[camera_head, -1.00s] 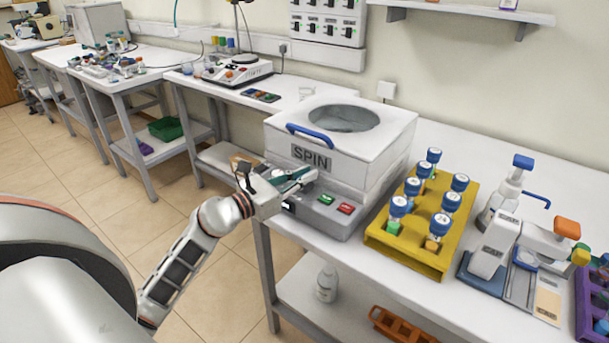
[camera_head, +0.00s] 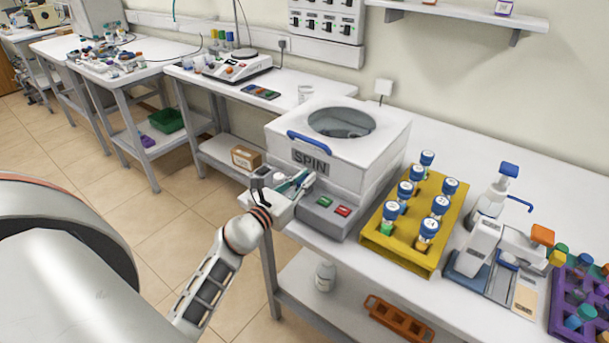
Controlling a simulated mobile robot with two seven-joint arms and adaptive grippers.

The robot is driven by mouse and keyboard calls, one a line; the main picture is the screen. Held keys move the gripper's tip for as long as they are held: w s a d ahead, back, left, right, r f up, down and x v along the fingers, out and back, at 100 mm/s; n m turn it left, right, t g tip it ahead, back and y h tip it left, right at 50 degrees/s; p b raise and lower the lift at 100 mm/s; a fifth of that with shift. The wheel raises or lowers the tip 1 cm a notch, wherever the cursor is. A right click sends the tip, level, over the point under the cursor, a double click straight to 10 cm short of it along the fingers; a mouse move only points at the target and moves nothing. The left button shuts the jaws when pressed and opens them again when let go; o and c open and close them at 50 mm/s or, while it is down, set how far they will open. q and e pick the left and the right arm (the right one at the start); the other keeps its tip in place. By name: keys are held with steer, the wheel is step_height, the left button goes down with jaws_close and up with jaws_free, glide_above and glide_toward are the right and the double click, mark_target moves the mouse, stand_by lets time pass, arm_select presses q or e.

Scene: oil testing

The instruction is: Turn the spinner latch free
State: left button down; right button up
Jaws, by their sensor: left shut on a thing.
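The spinner (camera_head: 352,155) is a white box labelled SPIN with a round window in its lid and a blue handle (camera_head: 309,143) along the lid's front edge. Its grey front panel (camera_head: 318,218) carries a green and a red button. My left gripper (camera_head: 302,181) is at the left part of the spinner's front, just left of the buttons, below the SPIN label. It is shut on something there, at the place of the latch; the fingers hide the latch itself. The lid looks closed. My right gripper is not in view.
A yellow rack (camera_head: 402,247) with blue-capped tubes stands right of the spinner. Farther right are a pump bottle (camera_head: 490,200), a white instrument (camera_head: 473,248) and a purple rack (camera_head: 562,312). An orange rack (camera_head: 398,318) and a white bottle (camera_head: 325,276) are on the lower shelf.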

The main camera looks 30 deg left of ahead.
arm_select(q)
steer(key=c, duration=2.1)
jaws_free()
steer(key=s, duration=1.2)
steer(key=shift+a, duration=0.4)
